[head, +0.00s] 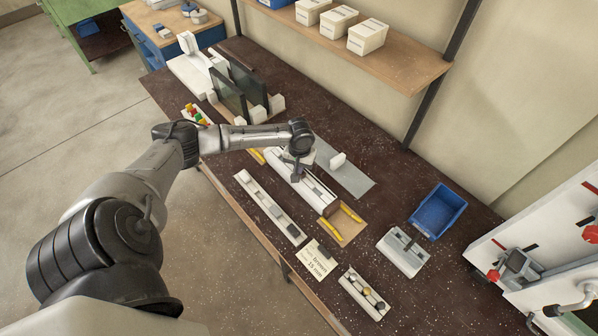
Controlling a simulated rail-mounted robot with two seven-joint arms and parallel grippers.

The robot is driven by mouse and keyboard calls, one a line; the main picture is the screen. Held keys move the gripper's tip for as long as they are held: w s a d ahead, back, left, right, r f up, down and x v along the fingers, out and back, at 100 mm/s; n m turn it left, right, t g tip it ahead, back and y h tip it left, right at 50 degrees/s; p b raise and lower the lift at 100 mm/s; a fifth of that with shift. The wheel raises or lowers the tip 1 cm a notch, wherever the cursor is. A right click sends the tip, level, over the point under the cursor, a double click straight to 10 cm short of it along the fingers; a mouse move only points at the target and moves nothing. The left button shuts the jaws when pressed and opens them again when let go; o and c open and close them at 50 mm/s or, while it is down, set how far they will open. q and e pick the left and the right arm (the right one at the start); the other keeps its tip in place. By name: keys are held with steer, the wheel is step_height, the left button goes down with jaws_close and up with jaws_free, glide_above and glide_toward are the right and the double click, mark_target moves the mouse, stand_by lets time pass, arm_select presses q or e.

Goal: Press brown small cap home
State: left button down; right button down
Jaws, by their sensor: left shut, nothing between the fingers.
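My left gripper (296,174) is shut and empty. It points down over the white profile (312,190), which lies in a long holder on the dark bench. The gripper and wrist hide part of the profile, and I cannot tell whether the fingertips touch it. I cannot make out the brown small cap on the profile. A white cap tray (364,292) near the front edge holds several small caps of dark, grey and yellowish colours. A paper card (318,262) with "brown" and "35 mm" written on it lies left of the tray. My right gripper is not in view.
A long white rail (268,207) lies in front of the profile. A tan tray (336,232) with yellow pieces, a grey fixture (402,252) and a blue bin (437,211) stand to the right. Dark upright panels (228,97) stand at the back left. Bench behind the bin is clear.

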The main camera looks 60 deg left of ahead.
arm_select(q)
steer(key=shift+f, duration=0.45)
stand_by(0.3)
steer(key=shift+r, duration=0.15)
step_height(320, 180, up, 2)
steer(key=p, duration=0.3)
steer(key=shift+r, duration=0.2)
step_height(320, 180, up, 4)
steer(key=p, duration=0.6)
steer(key=shift+r, duration=0.25)
stand_by(0.3)
